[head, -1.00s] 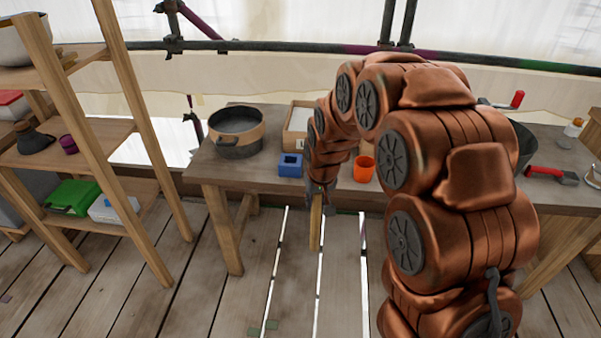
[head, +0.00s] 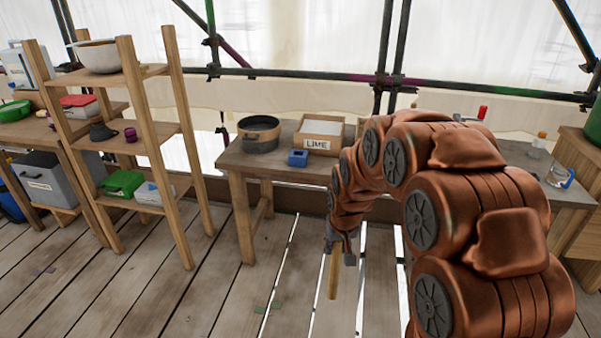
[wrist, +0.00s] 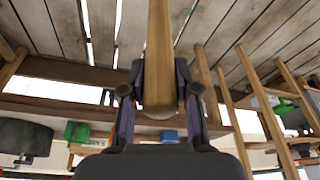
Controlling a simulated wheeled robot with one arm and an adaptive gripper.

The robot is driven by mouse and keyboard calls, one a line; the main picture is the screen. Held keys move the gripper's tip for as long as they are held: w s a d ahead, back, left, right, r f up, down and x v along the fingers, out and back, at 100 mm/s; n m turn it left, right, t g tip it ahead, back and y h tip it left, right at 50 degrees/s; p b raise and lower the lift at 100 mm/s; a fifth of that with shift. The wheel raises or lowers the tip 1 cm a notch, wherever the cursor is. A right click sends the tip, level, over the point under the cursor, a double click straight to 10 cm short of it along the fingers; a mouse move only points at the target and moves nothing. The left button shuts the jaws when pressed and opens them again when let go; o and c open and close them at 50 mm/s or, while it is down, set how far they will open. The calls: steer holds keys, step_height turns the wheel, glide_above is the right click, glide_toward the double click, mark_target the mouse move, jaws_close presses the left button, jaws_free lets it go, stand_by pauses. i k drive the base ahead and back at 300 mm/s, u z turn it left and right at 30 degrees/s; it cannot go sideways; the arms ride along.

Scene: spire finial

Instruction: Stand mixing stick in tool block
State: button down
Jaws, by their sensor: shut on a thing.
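The mixing stick (head: 333,280) is a long light-wood rod. My gripper (head: 341,248) is shut on it near its upper end. The stick hangs almost upright, in front of the bench and above the plank floor. In the wrist view my gripper (wrist: 160,92) has a finger on each side of the stick (wrist: 160,50), which runs out past the top edge. The tool block (head: 297,158) is a small blue block with a dark opening in its top. It stands on the bench near the front edge, up and left of my gripper and apart from the stick.
On the bench (head: 240,162), a dark pot (head: 259,134) and a box marked LIME (head: 322,144) stand behind the block. A wooden shelf rack (head: 160,131) stands at left. My arm hides the bench's middle. Floor before the bench is clear.

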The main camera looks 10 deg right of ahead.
mark_target(298, 160)
steer(key=u, duration=0.45)
steer(key=i, duration=0.55)
steer(key=u, duration=0.5)
steer(key=i, duration=0.7)
steer(key=z, duration=0.05)
